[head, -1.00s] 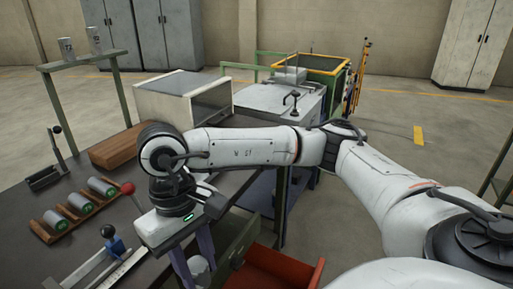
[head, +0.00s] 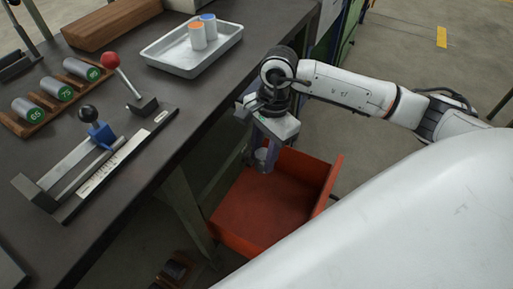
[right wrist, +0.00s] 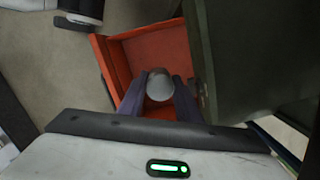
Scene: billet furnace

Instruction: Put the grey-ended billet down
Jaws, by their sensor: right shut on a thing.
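My right gripper (head: 264,151) points down with its fingers shut on a grey billet (head: 263,160). The billet's round pale-grey end shows between the fingers in the right wrist view (right wrist: 160,85). Gripper and billet are over the far end of an open red drawer-like bin (head: 262,212), whose floor looks empty. I cannot tell how far the billet is above that floor. The red bin also shows beneath the billet in the right wrist view (right wrist: 118,60). My left gripper is not in view.
The dark bench (head: 165,90) runs along the left. On it are a grey tray (head: 165,62) with an orange-ended and a blue-ended billet, a wooden rack (head: 22,125) of green-ended billets, and a measuring fixture (head: 100,165) with levers. The bench edge is close left of my gripper.

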